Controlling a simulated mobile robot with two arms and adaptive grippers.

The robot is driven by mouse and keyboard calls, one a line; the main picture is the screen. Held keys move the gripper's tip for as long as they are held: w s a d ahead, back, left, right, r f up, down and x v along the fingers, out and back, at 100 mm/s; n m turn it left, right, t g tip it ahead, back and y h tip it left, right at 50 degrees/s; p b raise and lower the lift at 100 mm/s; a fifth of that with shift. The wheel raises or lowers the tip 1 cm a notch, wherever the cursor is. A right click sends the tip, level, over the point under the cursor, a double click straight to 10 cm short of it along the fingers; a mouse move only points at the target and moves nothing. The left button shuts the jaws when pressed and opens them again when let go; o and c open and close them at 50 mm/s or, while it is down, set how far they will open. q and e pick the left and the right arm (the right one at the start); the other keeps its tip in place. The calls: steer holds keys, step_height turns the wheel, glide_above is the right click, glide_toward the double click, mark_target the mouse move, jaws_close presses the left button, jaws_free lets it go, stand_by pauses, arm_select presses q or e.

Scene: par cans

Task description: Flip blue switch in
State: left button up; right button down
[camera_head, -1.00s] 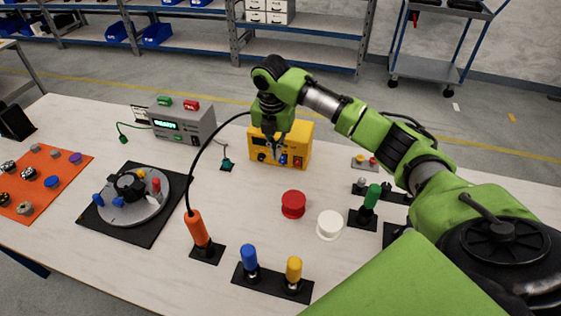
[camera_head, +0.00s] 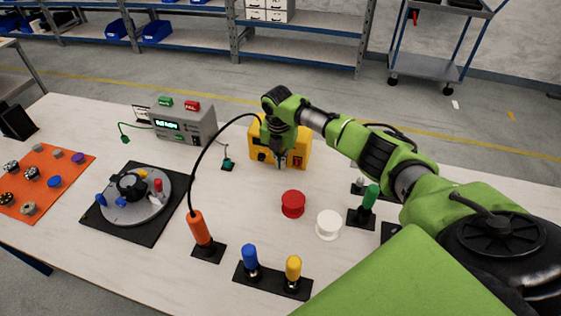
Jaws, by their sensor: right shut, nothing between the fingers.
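The yellow switch box (camera_head: 303,146) stands on the table's far side, with its front facing me. My right gripper (camera_head: 281,164) is shut and points down at the front of the box, with nothing in it. Its fingers cover the middle of the panel, where the blue switch sits, so I cannot make out the switch or tell whether the fingers touch it. My left gripper is not in view.
A grey box with a green display (camera_head: 186,122) stands to the left. An orange handle (camera_head: 199,228) with a black cable, a red spool (camera_head: 293,204) and a white spool (camera_head: 328,224) stand nearer. Blue (camera_head: 250,257) and yellow (camera_head: 293,269) handles are in front.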

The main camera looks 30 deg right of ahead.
stand_by(0.3)
steer(key=shift+p, duration=0.35)
steer(key=shift+w+d+h, duration=0.15)
steer(key=shift+d+h, duration=0.05)
steer(key=shift+h, duration=0.1)
steer(key=shift+f, duration=0.1)
steer(key=shift+r+p, duration=0.9)
steer(key=shift+p, duration=0.05)
